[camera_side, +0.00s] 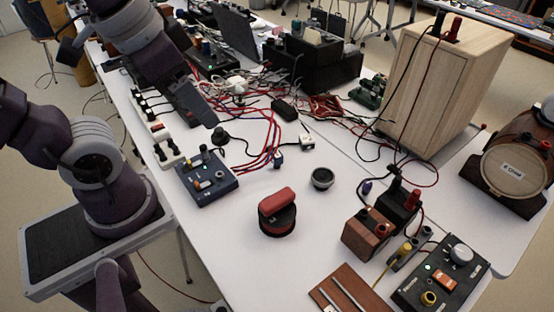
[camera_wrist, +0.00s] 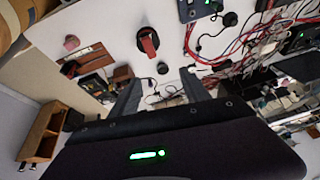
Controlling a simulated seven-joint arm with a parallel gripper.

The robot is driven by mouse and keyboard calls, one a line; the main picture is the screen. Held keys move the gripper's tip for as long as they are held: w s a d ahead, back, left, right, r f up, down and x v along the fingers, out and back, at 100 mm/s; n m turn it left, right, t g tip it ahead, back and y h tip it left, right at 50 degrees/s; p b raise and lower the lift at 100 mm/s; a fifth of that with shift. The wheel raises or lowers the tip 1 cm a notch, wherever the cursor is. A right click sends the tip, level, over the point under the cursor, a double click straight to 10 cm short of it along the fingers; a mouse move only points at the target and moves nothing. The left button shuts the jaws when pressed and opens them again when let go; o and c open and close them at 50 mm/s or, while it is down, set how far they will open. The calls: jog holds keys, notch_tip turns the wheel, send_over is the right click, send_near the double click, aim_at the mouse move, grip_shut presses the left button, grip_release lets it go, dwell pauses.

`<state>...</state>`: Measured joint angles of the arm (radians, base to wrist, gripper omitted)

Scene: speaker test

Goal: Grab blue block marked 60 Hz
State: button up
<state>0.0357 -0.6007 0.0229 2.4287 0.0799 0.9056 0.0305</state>
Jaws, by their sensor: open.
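A dark blue control box (camera_side: 207,177) with several knobs and a green light sits on the white table in the side view. Its edge shows at the top of the wrist view (camera_wrist: 196,8). A much smaller bluish block (camera_side: 278,160) lies to its right at the end of some red wires. I cannot read a 60 Hz mark on either. My gripper (camera_side: 208,121) hangs above the table, up from the control box in the picture. In the wrist view my gripper (camera_wrist: 161,74) has its two fingers apart, with nothing held between them.
A black round base with a red handle (camera_side: 277,211) and a small dark cup (camera_side: 322,178) stand on open tabletop. Red wires (camera_side: 262,140) tangle behind. A wooden cabinet (camera_side: 437,85), a brown block (camera_side: 366,233) and a black control panel (camera_side: 440,275) stand to the right.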

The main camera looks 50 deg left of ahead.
jog(key=w+a+f+m+g+y, duration=0.45)
jog(key=w+f, duration=0.25)
jog(key=w, duration=0.4)
jog(key=m+t+y, duration=0.3)
jog(key=m+y, duration=0.5)
jog(key=m, duration=0.7)
send_over(279, 163)
notch_tip(279, 163, down, 24)
notch_tip(279, 163, down, 7)
jog(key=shift+f, duration=0.2)
jog(key=x, duration=0.3)
jog(key=shift+r+g, duration=0.2)
jog(key=shift+g, duration=0.05)
grip_shut()
